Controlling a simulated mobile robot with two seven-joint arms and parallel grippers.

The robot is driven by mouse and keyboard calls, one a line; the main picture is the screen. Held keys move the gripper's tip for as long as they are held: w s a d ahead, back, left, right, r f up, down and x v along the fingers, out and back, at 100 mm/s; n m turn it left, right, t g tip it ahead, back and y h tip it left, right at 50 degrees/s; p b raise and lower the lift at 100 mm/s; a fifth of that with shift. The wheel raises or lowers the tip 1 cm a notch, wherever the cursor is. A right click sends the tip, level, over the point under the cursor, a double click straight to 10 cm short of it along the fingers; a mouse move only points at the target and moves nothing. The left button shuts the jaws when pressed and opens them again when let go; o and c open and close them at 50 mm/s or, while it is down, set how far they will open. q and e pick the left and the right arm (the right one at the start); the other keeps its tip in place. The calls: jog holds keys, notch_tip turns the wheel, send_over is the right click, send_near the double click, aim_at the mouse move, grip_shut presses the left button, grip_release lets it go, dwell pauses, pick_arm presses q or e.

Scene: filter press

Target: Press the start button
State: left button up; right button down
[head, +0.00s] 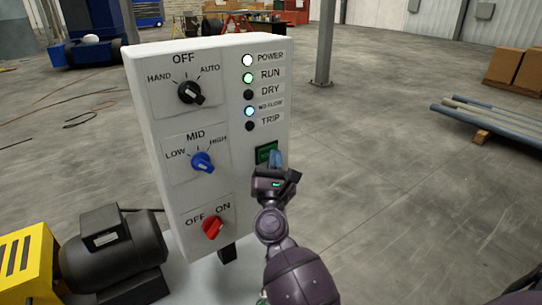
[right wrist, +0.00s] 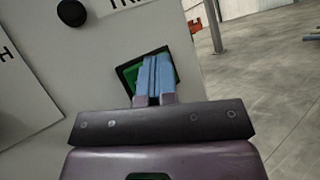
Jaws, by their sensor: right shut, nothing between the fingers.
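The white control panel (head: 215,60) stands upright in front of me. Its green start button (head: 264,151) sits in a dark square frame at the lower right, below the TRIP lamp. My right gripper (head: 274,160) is shut and empty, with its blue fingertips in front of the green button. In the right wrist view the shut fingers (right wrist: 154,75) cover the middle of the button, and green (right wrist: 131,76) shows beside them. I cannot tell whether the fingertips touch it. The POWER (head: 247,60), RUN (head: 248,77) and NO FLOW (head: 249,111) lamps are lit. My left gripper is not in view.
The panel also carries a black knob (head: 190,92), a blue knob (head: 203,162) and a red switch (head: 212,227). A dark motor (head: 110,250) with a yellow housing (head: 28,268) stands at lower left. Pipes (head: 490,115) lie at right; floor between is clear.

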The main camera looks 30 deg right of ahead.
jog(key=shift+s, duration=0.15)
jog(key=shift+s+d, duration=0.1)
jog(key=shift+s, duration=0.75)
jog(key=shift+s, duration=0.1)
jog(key=s, duration=0.4)
jog(key=shift+s+d, duration=0.2)
jog(key=shift+s, duration=0.2)
dwell(0.7)
